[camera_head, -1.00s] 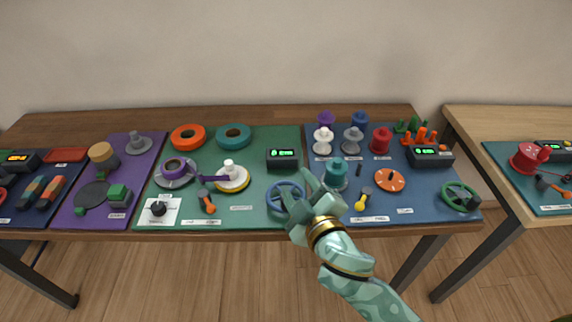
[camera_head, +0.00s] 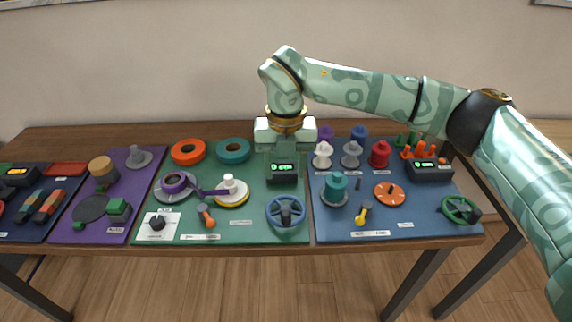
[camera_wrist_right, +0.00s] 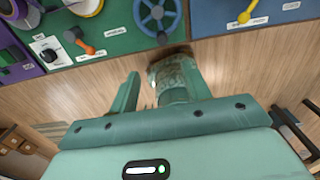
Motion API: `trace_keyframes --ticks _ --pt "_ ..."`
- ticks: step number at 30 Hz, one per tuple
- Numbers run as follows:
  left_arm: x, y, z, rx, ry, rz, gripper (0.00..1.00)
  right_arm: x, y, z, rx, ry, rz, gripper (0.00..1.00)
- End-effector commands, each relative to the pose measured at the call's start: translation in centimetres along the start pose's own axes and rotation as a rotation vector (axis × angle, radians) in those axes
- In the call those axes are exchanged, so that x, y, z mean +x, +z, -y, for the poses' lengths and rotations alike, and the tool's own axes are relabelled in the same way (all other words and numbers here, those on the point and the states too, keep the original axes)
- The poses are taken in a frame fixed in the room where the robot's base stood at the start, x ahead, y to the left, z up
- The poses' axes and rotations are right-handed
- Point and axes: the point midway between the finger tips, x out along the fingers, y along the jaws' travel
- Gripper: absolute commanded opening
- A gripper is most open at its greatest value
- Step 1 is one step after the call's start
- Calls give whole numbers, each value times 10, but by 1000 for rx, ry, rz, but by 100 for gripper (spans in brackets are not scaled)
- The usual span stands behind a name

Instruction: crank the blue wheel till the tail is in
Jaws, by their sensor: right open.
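The blue wheel (camera_head: 285,212), with spokes and a dark knob, sits at the front right of the green mat; it also shows at the top of the right wrist view (camera_wrist_right: 158,15). A purple strip (camera_head: 208,191) runs from a purple ring on a grey disc (camera_head: 174,184) towards a white-and-yellow spool (camera_head: 231,192). My right gripper (camera_head: 286,151) is open and empty, raised beyond the wheel in the head view and apart from it. It partly hides the top of the black display box (camera_head: 283,172) with green digits. My left gripper is not in view.
The green mat (camera_head: 250,222) also holds an orange-tipped lever (camera_head: 206,215), a black knob (camera_head: 157,223) and two rings at the back. The blue mat (camera_head: 335,225) on the right holds several spools and a green wheel (camera_head: 461,210). The table's front edge is clear.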

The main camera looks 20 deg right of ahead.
Motion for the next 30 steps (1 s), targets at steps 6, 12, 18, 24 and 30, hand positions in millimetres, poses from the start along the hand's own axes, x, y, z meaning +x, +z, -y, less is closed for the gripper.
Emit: trace_keyframes --ticks 6,12,18,24,30 --pt "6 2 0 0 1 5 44 22 2 4 17 -18 1 48" --pt "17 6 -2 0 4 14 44 70 1 5 14 -17 -2 48" --pt "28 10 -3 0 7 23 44 116 1 5 14 -15 -2 48" --pt "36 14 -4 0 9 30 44 149 2 5 13 -15 1 48" --pt "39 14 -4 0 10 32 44 161 2 5 13 -14 2 48"
